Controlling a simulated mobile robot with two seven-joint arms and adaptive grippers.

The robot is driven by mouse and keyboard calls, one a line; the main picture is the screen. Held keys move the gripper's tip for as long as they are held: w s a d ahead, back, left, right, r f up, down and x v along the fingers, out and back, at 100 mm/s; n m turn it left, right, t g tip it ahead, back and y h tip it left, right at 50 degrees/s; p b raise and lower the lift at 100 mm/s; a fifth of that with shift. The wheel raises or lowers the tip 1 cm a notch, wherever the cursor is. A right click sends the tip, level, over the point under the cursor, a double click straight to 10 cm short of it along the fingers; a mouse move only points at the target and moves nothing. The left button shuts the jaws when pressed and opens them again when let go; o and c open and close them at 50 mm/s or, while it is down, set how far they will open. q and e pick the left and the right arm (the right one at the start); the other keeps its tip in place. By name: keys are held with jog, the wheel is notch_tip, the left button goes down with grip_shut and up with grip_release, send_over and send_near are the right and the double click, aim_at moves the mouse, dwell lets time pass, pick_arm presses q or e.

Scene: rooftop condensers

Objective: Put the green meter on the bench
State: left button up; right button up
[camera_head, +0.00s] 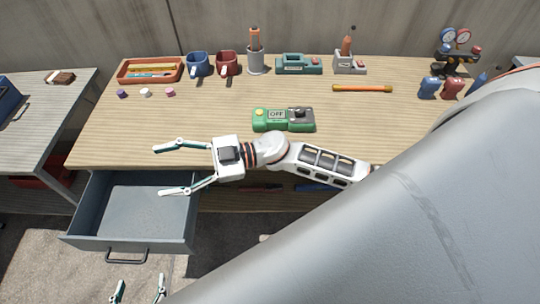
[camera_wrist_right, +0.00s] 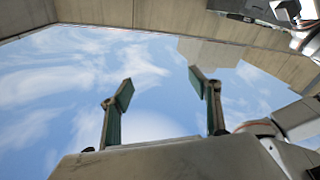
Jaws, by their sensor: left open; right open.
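The green meter (camera_head: 268,126) lies on the wooden bench (camera_head: 215,110), near its middle. It has a yellow button, a display reading OFF and a dark knob. My right gripper (camera_head: 158,171) is open and empty, over the bench's front edge and the open drawer, to the left of and nearer than the meter. In the right wrist view its two fingers (camera_wrist_right: 160,88) stand apart with only sky and wall between them. My left gripper (camera_head: 140,281) is open and low at the bottom edge, in front of the drawer; only its fingertips show.
An open, empty grey drawer (camera_head: 140,213) juts out at front left. An orange stick (camera_head: 361,88) lies right of centre. The bench's left-middle is clear.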

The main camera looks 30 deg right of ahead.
jog(key=d+f+m+t+h, duration=0.9)
jog(key=d+m+t+h, duration=0.1)
jog(key=d+m, duration=0.15)
jog(key=s+d+f+m+g+h, duration=0.1)
jog(key=s+d+f+g+h, duration=0.1)
jog(key=s+d+f, duration=0.2)
jog(key=s+d+f+m+g+h, duration=0.2)
jog(key=s+d+f+h, duration=0.1)
jog(key=s+f, duration=0.5)
notch_tip(320, 180, down, 4)
jog(key=shift+d+r, duration=0.15)
jog(key=shift+d, duration=0.4)
